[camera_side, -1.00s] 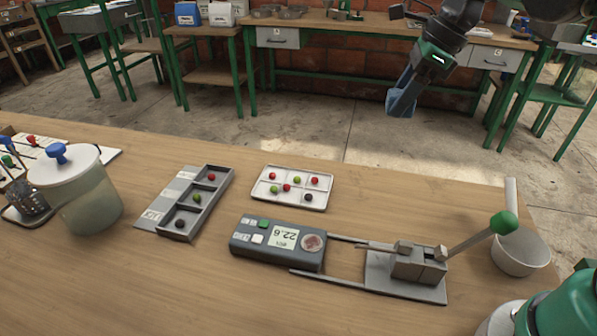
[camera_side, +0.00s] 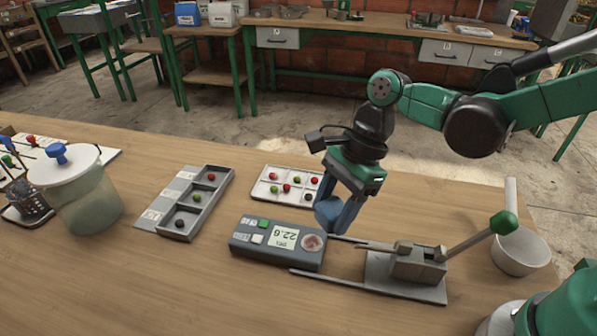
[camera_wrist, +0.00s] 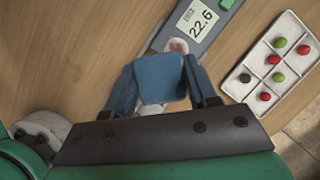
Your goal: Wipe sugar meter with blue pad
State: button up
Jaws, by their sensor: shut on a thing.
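The sugar meter (camera_side: 278,242) is a dark grey box on the table with a display reading 22.6, a green button and a round reddish-smeared spot at its right end. My gripper (camera_side: 336,212) is shut on the blue pad (camera_side: 328,213), just above and behind the meter's right end. In the wrist view the blue pad (camera_wrist: 160,80) sits between the fingers of my gripper (camera_wrist: 158,88), and the meter (camera_wrist: 195,30) lies just beyond it. The round spot (camera_wrist: 177,46) shows at the pad's far edge. I cannot tell whether the pad touches the meter.
A white tray with several berries (camera_side: 262,194) stands behind the meter, close to my gripper. A lever press (camera_side: 418,264) is at the right, joined by rails. A sorting tray (camera_side: 216,209) and a lidded jar (camera_side: 88,208) stand left. The front table is clear.

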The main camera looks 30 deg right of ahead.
aim_at(321, 249)
jog(key=shift+f, duration=2.9)
jog(key=shift+w+a, duration=0.6)
jog(key=shift+w, duration=0.05)
jog(key=shift+w+a+f, duration=0.1)
jog(key=shift+w+a, duration=1.2)
jog(key=shift+a, duration=0.05)
jog(key=shift+s+d, duration=1.8)
jog(key=shift+d, duration=0.1)
jog(key=shift+s+d+r, duration=0.1)
jog(key=shift+s+r, duration=0.05)
jog(key=shift+r, duration=3.95)
